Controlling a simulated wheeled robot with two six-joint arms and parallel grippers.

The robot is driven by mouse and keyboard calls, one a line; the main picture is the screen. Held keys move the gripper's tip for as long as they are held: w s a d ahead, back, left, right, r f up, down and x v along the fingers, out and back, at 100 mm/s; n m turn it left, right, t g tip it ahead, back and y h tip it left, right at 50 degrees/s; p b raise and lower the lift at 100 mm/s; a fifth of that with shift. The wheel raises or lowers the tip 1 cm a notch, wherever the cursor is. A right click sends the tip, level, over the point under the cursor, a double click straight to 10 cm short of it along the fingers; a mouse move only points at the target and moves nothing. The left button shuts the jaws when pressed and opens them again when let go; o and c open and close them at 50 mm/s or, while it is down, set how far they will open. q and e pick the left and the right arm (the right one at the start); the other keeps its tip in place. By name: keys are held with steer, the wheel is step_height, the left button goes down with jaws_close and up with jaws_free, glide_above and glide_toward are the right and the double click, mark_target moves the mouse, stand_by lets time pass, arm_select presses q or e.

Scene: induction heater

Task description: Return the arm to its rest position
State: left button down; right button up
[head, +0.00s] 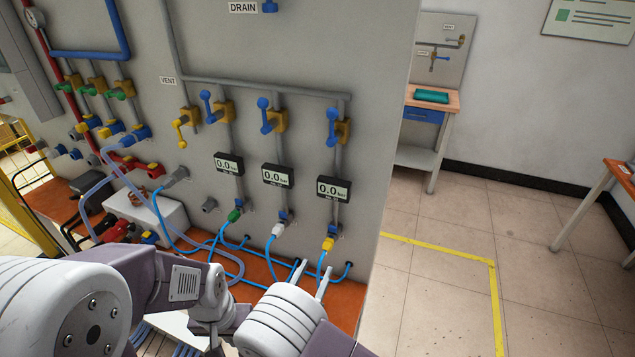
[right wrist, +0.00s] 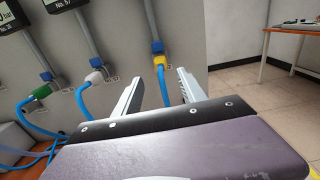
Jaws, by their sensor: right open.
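My right gripper (head: 310,278) is open in front of the panel, low and near the yellow connector (head: 327,244). In the right wrist view its two fingers (right wrist: 162,90) stand apart with nothing gripped between them. The yellow connector also shows there (right wrist: 158,48), plugged in beyond the fingers, with its blue hose passing behind or between them; I cannot tell which. My right arm (head: 275,325) reaches in from the bottom of the head view. My left gripper is not clearly visible.
The grey panel (head: 380,130) carries blue valve handles (head: 265,115), several gauges (head: 333,188), a green connector (head: 234,215) and a white connector (head: 278,229). Blue hoses cross the orange ledge (head: 345,300). Open floor (head: 430,290) lies right of the panel, before a workbench (head: 432,100).

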steer(key=s+d+m+g+h, duration=0.3)
steer(key=d+m+g, duration=0.3)
steer(key=d, duration=0.3)
steer(key=s+d+m+g+h, duration=0.2)
steer(key=s+d+m+g, duration=0.25)
steer(key=d, duration=0.55)
steer(key=s+f+m+g+y, duration=0.2)
steer(key=s+m+g+y, duration=0.3)
steer(key=m, duration=1.6)
steer(key=s+y, duration=0.3)
steer(key=y, duration=0.3)
steer(key=shift+y, duration=0.3)
steer(key=shift+m, duration=0.25)
